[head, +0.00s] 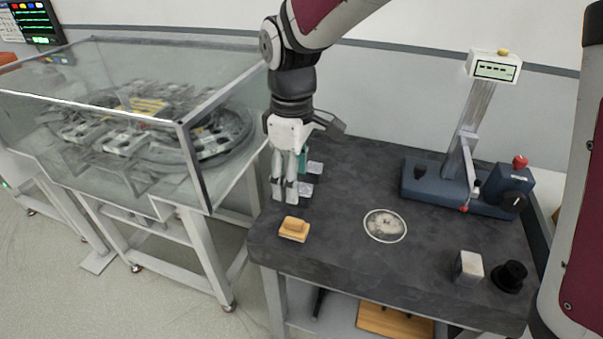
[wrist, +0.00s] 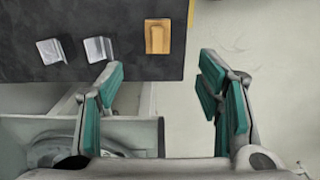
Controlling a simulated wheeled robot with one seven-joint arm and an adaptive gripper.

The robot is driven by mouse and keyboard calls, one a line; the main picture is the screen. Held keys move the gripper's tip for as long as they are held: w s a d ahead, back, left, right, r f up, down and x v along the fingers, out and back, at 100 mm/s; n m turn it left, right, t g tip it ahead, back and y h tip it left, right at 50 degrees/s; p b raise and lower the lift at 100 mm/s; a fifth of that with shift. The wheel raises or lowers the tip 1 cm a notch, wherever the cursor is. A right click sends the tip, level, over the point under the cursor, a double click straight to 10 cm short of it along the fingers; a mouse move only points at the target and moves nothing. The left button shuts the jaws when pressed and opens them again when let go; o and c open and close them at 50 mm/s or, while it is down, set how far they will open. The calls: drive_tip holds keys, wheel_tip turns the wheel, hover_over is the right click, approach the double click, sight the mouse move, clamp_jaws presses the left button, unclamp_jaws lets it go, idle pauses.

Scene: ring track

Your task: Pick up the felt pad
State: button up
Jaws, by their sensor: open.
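A tan, stepped block (head: 294,229), which looks like the felt pad, lies on the dark table near its front left corner. In the wrist view the tan block (wrist: 157,37) sits at the table's edge, beyond the fingertips and between their lines. My gripper (head: 284,197) points down by the left edge of the table, behind the block in the head view. In the wrist view my gripper (wrist: 163,72) is open and empty, with teal pads apart. It does not touch the block. I cannot tell its height above the table exactly.
Two small metal brackets (wrist: 52,50) (wrist: 97,48) lie beside the block. A glass case (head: 150,100) stands close on the left. A round white-ringed disc (head: 385,226), a pale block (head: 468,268), a black knob (head: 510,276) and a blue test stand (head: 440,185) are on the table (head: 345,265).

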sight(294, 220)
drive_tip(key=f, duration=1.4)
drive_tip(key=shift+w+a, duration=0.1)
drive_tip(key=shift+w, duration=0.15)
drive_tip(key=c, duration=1.2)
